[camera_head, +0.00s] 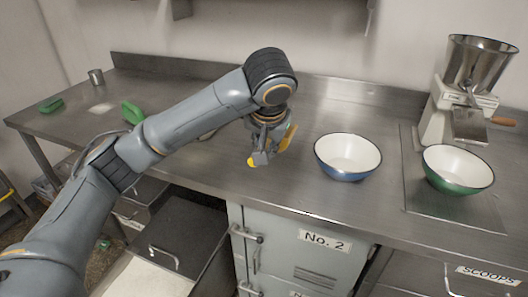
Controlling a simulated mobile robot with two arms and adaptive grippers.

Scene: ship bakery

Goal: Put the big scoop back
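My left arm comes in from the left, and its gripper (266,150) points down over the steel counter, left of the blue bowl. A small yellow part shows at its lower left, and an orange-yellow piece (288,137) shows along its right side. I cannot tell whether that piece is a finger or something held. No big scoop is clearly recognisable; a greyish curved edge (208,135) shows partly behind my arm. A drawer front labelled SCOOPS (488,276) is at the lower right and looks shut. My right gripper is not in view.
A blue bowl (347,174) and a green bowl (458,187) stand on the counter (310,125). A metal hopper mill (478,75) with a wooden handle is at right. Green objects (132,112) and a metal cup (96,77) are at left. A pulled-out drawer (185,238) juts below.

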